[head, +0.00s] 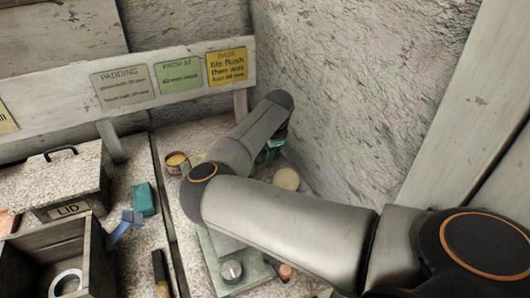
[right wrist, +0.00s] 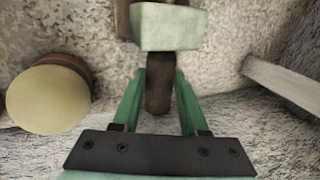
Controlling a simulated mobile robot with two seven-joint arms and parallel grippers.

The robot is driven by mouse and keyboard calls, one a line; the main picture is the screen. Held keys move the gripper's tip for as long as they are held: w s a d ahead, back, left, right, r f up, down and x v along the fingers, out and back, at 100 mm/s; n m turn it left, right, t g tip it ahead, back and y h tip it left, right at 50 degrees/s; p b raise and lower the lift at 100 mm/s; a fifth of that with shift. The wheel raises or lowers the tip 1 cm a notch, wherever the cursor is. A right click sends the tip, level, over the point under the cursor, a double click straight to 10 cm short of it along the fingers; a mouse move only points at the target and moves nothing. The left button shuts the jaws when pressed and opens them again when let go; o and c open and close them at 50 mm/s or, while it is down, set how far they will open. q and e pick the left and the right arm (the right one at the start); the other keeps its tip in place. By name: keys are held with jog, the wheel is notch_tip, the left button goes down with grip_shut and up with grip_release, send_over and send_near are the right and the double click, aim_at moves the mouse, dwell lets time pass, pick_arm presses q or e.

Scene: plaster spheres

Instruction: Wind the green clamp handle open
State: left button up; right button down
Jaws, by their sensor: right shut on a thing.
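In the right wrist view, a dark brown upright bar (right wrist: 158,92) stands below a pale green block (right wrist: 168,27). They look like the handle and body of the green clamp. My right gripper (right wrist: 158,80) has its two green fingers on either side of the bar and is shut on it. In the head view my right gripper (head: 274,146) shows only as a small teal part behind my forearm, near the back corner. My forearm hides the clamp there. My left gripper is not in view.
A round cream-topped thing (right wrist: 48,98) is left of the fingers, and a pale bar (right wrist: 285,85) is at right. In the head view, a rough wall (head: 350,100) rises close by at right. A lidded box (head: 70,175), teal block (head: 144,199) and open crate (head: 85,262) stand left.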

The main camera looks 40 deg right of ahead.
jog(key=shift+c, duration=2.2)
grip_release()
jog(key=v, duration=1.2)
jog(key=shift+s+r+p, duration=0.15)
jog(key=shift+r+p, duration=0.1)
jog(key=shift+p, duration=0.1)
jog(key=shift+a, duration=0.1)
